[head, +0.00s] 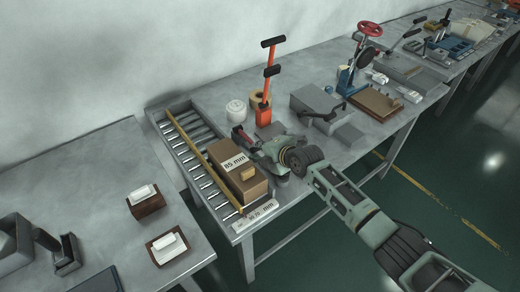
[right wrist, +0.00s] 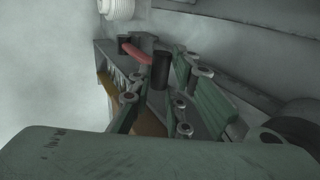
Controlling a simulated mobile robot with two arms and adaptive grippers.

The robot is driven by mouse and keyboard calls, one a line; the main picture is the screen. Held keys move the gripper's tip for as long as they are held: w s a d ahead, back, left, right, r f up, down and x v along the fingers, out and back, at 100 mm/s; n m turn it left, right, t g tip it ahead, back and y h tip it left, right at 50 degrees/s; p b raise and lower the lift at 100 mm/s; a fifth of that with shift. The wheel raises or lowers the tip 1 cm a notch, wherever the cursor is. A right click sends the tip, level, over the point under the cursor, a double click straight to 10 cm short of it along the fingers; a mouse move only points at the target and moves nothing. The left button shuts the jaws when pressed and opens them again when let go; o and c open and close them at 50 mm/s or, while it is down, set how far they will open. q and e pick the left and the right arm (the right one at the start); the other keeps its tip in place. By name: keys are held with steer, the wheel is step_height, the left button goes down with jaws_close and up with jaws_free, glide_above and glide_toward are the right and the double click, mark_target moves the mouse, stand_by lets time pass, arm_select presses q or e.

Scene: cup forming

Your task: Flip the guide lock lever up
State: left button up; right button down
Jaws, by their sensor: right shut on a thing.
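The guide lock lever (head: 241,137) is at the right side of the roller bed, partly hidden by my right gripper (head: 264,147). In the right wrist view its red arm (right wrist: 135,53) runs to a dark round grip (right wrist: 160,70) between the green fingers of my right gripper (right wrist: 155,88). The fingers are shut on the lever. The lever's exact tilt is hard to tell. The yellow guide rail (head: 195,146) lies lengthwise over the rollers. A cardboard box (head: 246,186) marked 85 mm stands on the rollers beside the rail. My left gripper is not in view.
A scale strip marked in mm (head: 257,219) lies at the roller bed's front end. Another table (head: 100,190) is at left.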

steer(key=shift+w+r, duration=0.1)
steer(key=shift+r, duration=0.15)
